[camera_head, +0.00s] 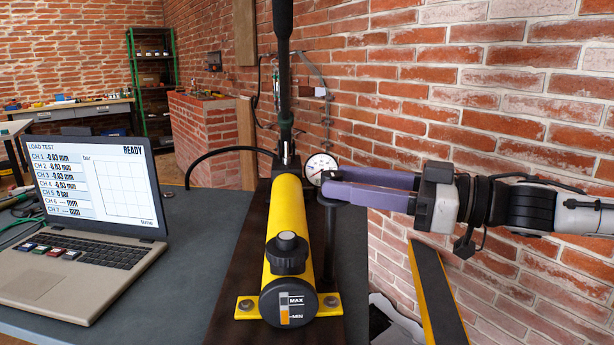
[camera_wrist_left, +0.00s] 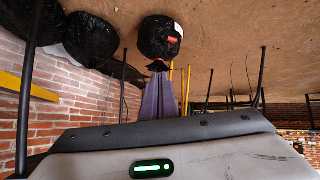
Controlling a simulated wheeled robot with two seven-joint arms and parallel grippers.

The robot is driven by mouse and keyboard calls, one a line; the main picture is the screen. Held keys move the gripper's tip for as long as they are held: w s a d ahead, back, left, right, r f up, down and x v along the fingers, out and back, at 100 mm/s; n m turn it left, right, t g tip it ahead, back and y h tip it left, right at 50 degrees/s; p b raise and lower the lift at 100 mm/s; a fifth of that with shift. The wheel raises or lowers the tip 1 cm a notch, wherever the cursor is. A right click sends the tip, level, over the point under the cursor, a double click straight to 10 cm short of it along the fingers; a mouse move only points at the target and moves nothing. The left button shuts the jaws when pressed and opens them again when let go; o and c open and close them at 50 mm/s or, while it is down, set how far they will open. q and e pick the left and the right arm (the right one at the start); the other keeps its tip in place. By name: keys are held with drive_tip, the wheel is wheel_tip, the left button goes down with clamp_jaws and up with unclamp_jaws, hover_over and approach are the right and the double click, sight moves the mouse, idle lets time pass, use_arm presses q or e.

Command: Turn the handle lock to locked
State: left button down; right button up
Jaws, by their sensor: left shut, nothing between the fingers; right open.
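A yellow hand pump (camera_head: 285,217) lies on a dark board, with a black knob (camera_head: 287,252) on top and a MAX/MIN end cap (camera_head: 288,303) facing me. Its black handle (camera_head: 283,62) stands upright at the far end. I cannot tell which part is the handle lock. My right gripper (camera_head: 325,184) reaches in from the right, its purple fingers open and spread beside the pump, by the top of a short black post (camera_head: 329,238). I cannot tell whether they touch it. My left gripper (camera_wrist_left: 158,80) shows only in the left wrist view, shut and empty.
A round dial gauge (camera_head: 320,167) sits just behind the right fingertips. A laptop (camera_head: 75,215) showing load-test readings stands on the table (camera_head: 195,255) at the left. A brick wall (camera_head: 480,90) closes off the right side. Black round objects (camera_wrist_left: 160,37) show in the left wrist view.

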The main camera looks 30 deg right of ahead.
sight(322, 178)
drive_tip(key=shift+p+x, duration=1.7)
drive_tip(key=shift+x, duration=1.85)
use_arm(q)
drive_tip(key=shift+a+r+m, duration=0.3)
drive_tip(key=shift+r, duration=0.15)
